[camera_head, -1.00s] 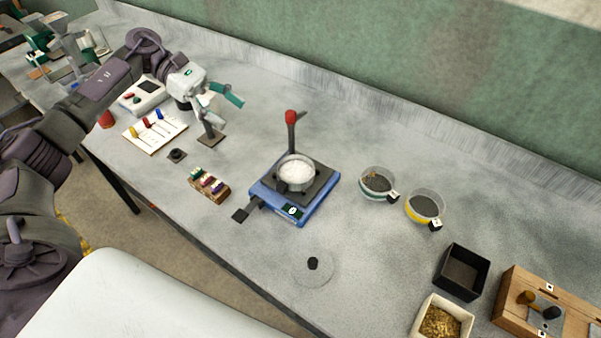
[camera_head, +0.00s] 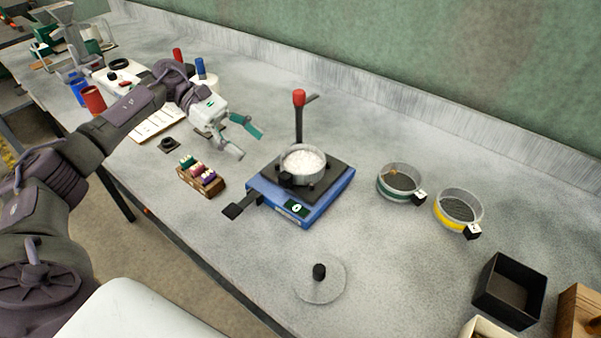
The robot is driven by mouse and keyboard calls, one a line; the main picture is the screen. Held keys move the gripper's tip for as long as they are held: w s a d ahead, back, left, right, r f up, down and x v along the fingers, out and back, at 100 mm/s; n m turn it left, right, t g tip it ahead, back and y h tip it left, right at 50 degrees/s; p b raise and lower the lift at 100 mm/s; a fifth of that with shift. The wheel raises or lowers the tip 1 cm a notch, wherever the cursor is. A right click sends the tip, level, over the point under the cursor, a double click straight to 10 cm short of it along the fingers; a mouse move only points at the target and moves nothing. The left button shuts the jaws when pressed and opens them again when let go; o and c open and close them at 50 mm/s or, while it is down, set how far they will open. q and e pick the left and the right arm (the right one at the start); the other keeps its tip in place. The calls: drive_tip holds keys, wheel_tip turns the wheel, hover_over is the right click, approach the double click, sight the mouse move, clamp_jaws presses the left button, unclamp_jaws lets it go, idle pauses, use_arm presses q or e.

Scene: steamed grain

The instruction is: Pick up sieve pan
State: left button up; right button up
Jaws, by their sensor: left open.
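A round pan (camera_head: 321,174) filled with white grain sits on the dark plate of a blue device (camera_head: 270,202) with a 0 on its front. It has a small black block on its near side. Two round sieves stand to the right, one with a green band (camera_head: 383,190) and one with a yellow band (camera_head: 447,216); each has a black tagged block. I cannot tell which of these is the sieve pan. My left gripper (camera_head: 249,143) is open and empty, above the table to the left of the device and apart from the pan. My right gripper is out of view.
A red-knobbed lever (camera_head: 299,98) stands up behind the pan. A rack of coloured blocks (camera_head: 201,180) is left of the device. A clear disc with a black knob (camera_head: 335,284) lies in front. A black square box (camera_head: 510,290) stands at right.

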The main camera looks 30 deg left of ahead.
sight(287, 175)
use_arm(q)
drive_tip(key=p+x, duration=0.1)
drive_tip(key=x, duration=0.6)
drive_tip(key=shift+r+p, duration=0.15)
drive_tip(key=shift+p, duration=0.2)
drive_tip(key=p+x, duration=0.1)
drive_tip(key=x, duration=0.2)
drive_tip(key=p+x, duration=0.1)
drive_tip(key=x, duration=0.1)
drive_tip(key=shift+s+r+p, duration=0.2)
drive_tip(key=shift+s+p, duration=0.1)
drive_tip(key=shift+p, duration=0.05)
drive_tip(key=shift+d+f, duration=0.25)
drive_tip(key=shift+c, duration=0.2)
clamp_jaws()
